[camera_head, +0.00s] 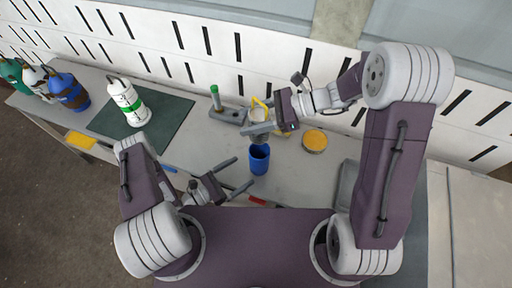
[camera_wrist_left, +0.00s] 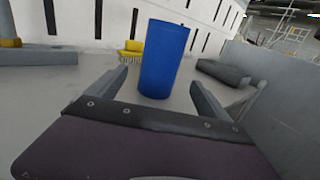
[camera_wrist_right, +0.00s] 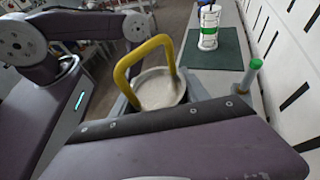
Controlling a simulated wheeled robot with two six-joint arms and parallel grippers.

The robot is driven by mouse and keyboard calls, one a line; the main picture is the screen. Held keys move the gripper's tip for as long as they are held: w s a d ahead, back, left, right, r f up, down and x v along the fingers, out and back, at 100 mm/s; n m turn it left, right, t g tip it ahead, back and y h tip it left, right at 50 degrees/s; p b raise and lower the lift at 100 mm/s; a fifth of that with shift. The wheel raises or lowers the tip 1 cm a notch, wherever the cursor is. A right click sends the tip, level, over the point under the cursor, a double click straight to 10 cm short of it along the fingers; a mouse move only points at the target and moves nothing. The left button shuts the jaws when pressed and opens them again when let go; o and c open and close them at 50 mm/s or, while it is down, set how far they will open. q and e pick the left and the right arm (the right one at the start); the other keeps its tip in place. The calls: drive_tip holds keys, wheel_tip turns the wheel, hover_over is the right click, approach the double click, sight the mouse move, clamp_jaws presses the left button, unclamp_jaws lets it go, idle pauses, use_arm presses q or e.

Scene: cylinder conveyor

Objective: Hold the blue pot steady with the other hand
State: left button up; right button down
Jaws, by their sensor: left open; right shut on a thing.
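The blue pot (camera_head: 259,159) stands upright on the grey bench, and it also shows in the left wrist view (camera_wrist_left: 164,60). My left gripper (camera_head: 236,177) is open and empty, just short of the pot on its lower-left side. In the left wrist view the pot stands ahead between the two fingers, apart from both. My right gripper (camera_head: 264,128) is shut on a pale cup with a yellow handle (camera_wrist_right: 158,90), above and just behind the blue pot. In the head view the gripper partly hides the cup.
A yellow-topped round tin (camera_head: 314,141) stands right of the pot. A grey holder with a green-tipped post (camera_head: 215,97) is behind left. A white-and-green cylinder (camera_head: 128,102) stands on a dark mat (camera_head: 172,126); several cylinders are farther left. A slotted white wall runs behind.

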drive_tip(key=shift+w+r, duration=0.1)
drive_tip(key=shift+w, duration=0.05)
use_arm(q)
drive_tip(key=x, duration=1.2)
drive_tip(key=c, duration=1.6)
use_arm(e)
drive_tip(key=f+m+t, duration=0.1)
drive_tip(key=f, duration=0.1)
drive_tip(key=f+m+t, duration=0.1)
drive_tip(key=f, duration=0.1)
drive_tip(key=f+m+t, duration=0.1)
drive_tip(key=f, duration=0.1)
drive_tip(key=shift+w+d+t, duration=0.15)
drive_tip(key=shift+w+t, duration=0.1)
drive_tip(key=shift+t, duration=0.15)
hover_over(252, 146)
drive_tip(key=s, duration=0.2)
drive_tip(key=f, duration=0.5)
drive_tip(key=shift+w+d+f, duration=0.1)
drive_tip(key=shift+w+f, duration=0.15)
drive_tip(key=shift+f, duration=0.1)
wheel_tip(252, 146, down, 3)
drive_tip(key=shift+s+f, duration=0.15)
drive_tip(key=shift+f, duration=0.45)
